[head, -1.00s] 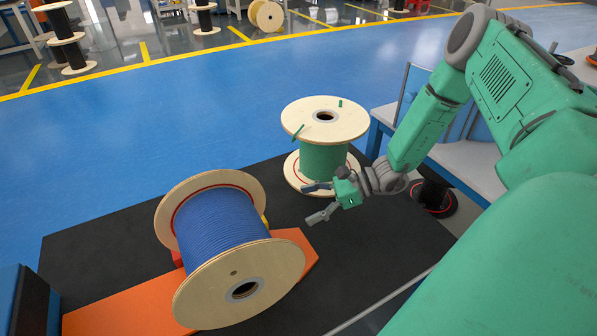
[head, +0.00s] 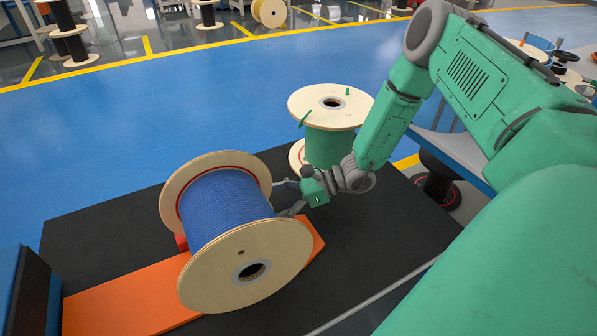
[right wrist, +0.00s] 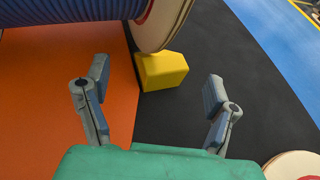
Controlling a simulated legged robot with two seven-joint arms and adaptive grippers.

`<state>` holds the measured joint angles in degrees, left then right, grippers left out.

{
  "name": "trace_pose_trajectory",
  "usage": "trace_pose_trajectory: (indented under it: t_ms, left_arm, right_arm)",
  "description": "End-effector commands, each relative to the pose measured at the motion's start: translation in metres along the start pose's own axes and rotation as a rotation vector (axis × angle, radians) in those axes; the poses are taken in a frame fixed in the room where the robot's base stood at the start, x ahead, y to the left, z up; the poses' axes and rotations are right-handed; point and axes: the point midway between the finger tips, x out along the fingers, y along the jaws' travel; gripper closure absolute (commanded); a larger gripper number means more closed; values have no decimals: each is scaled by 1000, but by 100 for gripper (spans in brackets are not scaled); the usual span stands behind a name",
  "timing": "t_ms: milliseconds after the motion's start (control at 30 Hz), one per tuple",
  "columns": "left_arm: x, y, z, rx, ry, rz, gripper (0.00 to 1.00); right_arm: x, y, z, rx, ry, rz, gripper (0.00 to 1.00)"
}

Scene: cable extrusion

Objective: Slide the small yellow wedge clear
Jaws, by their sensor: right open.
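The small yellow wedge (right wrist: 162,71) lies on the black mat at the edge of the orange board, against the rim of the blue cable spool, in the right wrist view. In the head view the wedge is hidden behind the spool and my gripper. The blue cable spool (head: 228,212) lies on its side on the orange board. My right gripper (head: 285,197) is open and empty beside the spool; in the right wrist view its fingers (right wrist: 153,92) are spread, with the wedge ahead between them. My left gripper is not in view.
The orange board (head: 125,298) lies on the black mat (head: 110,225). A green cable spool (head: 328,148) stands upright behind my right arm. The mat's left part is clear.

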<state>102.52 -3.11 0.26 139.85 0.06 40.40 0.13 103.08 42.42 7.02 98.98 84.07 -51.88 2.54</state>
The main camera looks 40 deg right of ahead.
Motion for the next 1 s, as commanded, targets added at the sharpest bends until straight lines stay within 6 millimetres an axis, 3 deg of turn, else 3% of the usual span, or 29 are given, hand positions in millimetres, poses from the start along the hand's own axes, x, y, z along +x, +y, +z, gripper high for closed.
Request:
trace_pose_trajectory:
  t_ms: [100, 300, 700, 867, 1000]
  left_arm:
    - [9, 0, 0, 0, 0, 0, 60]
    - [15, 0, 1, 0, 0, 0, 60]
    - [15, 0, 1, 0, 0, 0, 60]
    - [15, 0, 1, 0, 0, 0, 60]
    - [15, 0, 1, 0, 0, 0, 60]
  right_arm:
    - [21, 0, -4, 0, -2, 4, 22]
    - [40, -1, -3, 1, -3, 0, 22]
    - [46, 0, 0, 0, 0, 0, 22]
    - [45, -1, -1, 1, -2, 0, 76]
    - [45, -2, -2, 2, -3, 0, 76]
